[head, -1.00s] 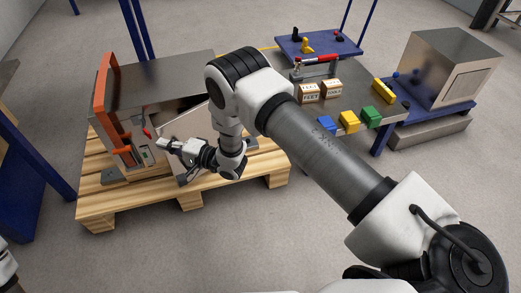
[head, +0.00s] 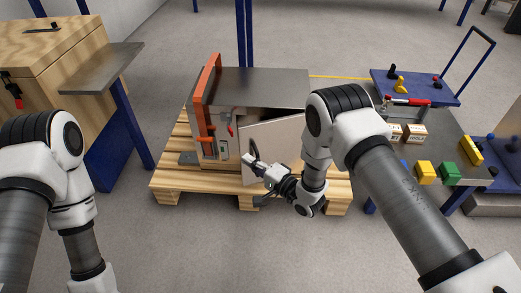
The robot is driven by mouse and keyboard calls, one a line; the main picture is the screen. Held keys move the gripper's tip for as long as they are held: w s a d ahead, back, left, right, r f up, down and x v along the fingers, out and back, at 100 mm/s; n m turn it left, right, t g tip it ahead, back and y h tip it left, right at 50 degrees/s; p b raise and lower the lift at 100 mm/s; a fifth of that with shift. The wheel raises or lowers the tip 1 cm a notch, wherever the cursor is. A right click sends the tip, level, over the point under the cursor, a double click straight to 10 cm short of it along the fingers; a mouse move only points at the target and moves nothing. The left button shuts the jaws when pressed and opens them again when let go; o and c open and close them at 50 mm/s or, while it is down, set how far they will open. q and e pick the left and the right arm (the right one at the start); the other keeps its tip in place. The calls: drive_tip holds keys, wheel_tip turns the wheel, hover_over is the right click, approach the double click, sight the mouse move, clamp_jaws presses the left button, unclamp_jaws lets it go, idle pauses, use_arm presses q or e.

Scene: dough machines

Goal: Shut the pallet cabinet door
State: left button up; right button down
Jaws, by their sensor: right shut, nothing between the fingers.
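The pallet cabinet (head: 265,85) is a grey metal box with an orange frame on its left side, standing on a wooden pallet (head: 175,178). Its pale grey door (head: 275,138) stands partly open at the front, angled outward, and the interior shows to the left of it. My right gripper (head: 250,161) is shut and empty at the door's outer face, near its free left edge. I cannot tell whether it touches the door.
A wooden box on a blue stand with a metal shelf (head: 103,67) is at the left. A grey table (head: 450,137) at the right holds yellow and green blocks (head: 450,170) and small boxes. A blue cart (head: 415,88) stands behind it. Grey floor is free in front of the pallet.

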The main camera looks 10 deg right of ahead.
drive_tip(key=s+f+n+g+y, duration=0.15)
drive_tip(key=s+n, duration=0.25)
drive_tip(key=n, duration=0.9)
drive_tip(key=s+f+n+g, duration=0.1)
drive_tip(key=s+n+g, duration=0.15)
drive_tip(key=n, duration=0.95)
drive_tip(key=w+d+n+y+b, duration=0.1)
drive_tip(key=d+n+b, duration=0.25)
drive_tip(key=n, duration=0.85)
drive_tip(key=n+b, duration=0.2)
drive_tip(key=b, duration=0.4)
approach(240, 134)
drive_tip(key=a+f, duration=0.1)
drive_tip(key=a, duration=0.3)
drive_tip(key=w+b, duration=0.1)
drive_tip(key=w+a, duration=0.1)
drive_tip(key=shift+w+t+b, duration=0.35)
drive_tip(key=shift+t, duration=0.05)
drive_tip(key=shift+w+r, duration=0.15)
drive_tip(key=shift+w, duration=0.25)
